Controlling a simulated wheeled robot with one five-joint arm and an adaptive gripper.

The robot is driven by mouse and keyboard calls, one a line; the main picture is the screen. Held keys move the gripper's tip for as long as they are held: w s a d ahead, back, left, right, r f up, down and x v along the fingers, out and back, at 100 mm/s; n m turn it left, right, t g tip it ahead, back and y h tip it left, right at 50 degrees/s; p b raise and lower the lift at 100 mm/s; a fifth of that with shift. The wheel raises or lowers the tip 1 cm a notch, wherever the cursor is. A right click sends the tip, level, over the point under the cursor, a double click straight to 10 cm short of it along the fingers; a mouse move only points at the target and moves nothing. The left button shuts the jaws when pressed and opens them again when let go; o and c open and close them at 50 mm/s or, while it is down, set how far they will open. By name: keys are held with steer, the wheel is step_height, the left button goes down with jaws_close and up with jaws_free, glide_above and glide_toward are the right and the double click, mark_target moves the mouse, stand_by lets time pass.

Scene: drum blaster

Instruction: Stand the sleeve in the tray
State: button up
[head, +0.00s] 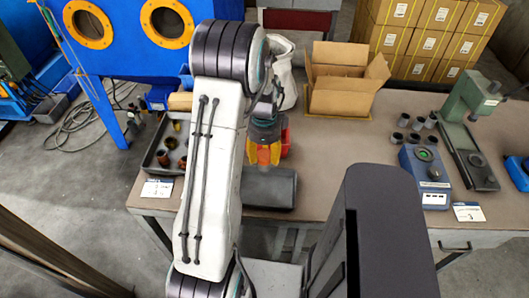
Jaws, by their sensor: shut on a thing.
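My gripper (268,154), with orange fingers, is above the middle of the table, to the right of my raised white arm link. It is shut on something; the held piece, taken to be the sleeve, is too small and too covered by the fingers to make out. The dark tray (151,159) lies on the left of the table, partly hidden by my arm. Several brown, copper-coloured sleeves (163,158) are in its visible part. The gripper is to the right of the tray, apart from it.
An open cardboard box (343,92) stands farther back. Grey cylinders (403,120), a blue device (425,170) and a green press (470,100) occupy the right. Blue cabinet (135,35) behind left.

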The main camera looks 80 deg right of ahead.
steer(key=shift+f+b, duration=4.45)
steer(key=shift+f, duration=1.65)
steer(key=shift+f+b, duration=0.55)
steer(key=shift+f, duration=0.1)
steer(key=o, duration=1.2)
steer(key=shift+r, duration=0.15)
